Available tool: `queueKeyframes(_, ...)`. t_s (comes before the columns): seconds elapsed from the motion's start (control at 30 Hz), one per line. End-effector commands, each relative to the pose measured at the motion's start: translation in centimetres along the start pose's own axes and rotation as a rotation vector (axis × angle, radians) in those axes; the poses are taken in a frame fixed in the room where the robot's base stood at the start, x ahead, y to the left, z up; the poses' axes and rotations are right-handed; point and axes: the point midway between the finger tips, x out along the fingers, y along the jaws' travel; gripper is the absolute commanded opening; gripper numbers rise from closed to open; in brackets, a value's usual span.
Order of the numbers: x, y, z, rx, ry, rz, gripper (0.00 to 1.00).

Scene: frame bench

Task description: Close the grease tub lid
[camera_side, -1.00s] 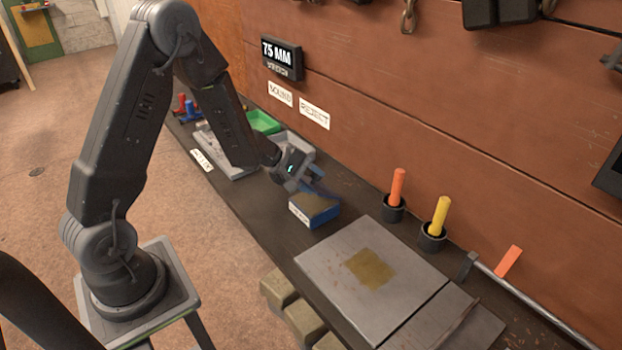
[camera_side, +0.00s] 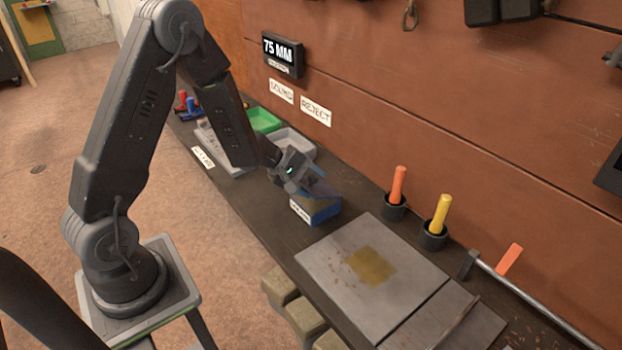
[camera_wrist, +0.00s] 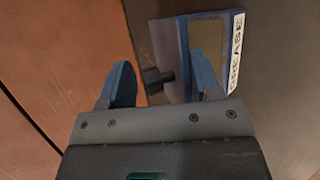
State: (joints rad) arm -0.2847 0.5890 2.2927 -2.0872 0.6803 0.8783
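The grease tub (camera_side: 322,216) is a small blue box with a white label, standing on the bench. In the wrist view its "GREASE" label (camera_wrist: 236,50) is at the right, and brownish grease (camera_wrist: 207,40) shows inside, so the tub is not fully covered. The lid (camera_wrist: 166,42) appears as a grey panel along the tub's left side, with a dark knob (camera_wrist: 155,77); its exact tilt is unclear. My gripper (camera_wrist: 162,84) is open, its fingers apart on either side of the knob. In the side view my gripper (camera_side: 306,186) is at the tub's upper left.
A grey plate (camera_side: 330,250) with a brown patch lies in front of the tub. Orange (camera_side: 398,184) and yellow (camera_side: 440,214) handles stand in black cups to the right. Grey (camera_side: 293,142) and green (camera_side: 264,121) trays are behind, near the wall.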

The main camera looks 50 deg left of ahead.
Motion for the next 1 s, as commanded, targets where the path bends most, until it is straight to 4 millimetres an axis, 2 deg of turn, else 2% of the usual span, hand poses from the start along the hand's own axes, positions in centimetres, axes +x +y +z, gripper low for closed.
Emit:
queueKeyframes(0.23,-0.1,-0.1,0.0,-0.001,0.000,-0.002,0.57)
queueKeyframes(0.37,-1.2,0.0,-0.1,-0.001,0.002,0.001,0.57)
queueKeyframes(0.8,-10.5,0.0,-0.1,-0.002,0.005,0.002,0.57)
queueKeyframes(1.0,-13.0,0.0,-0.1,-0.002,0.002,-0.001,0.57)
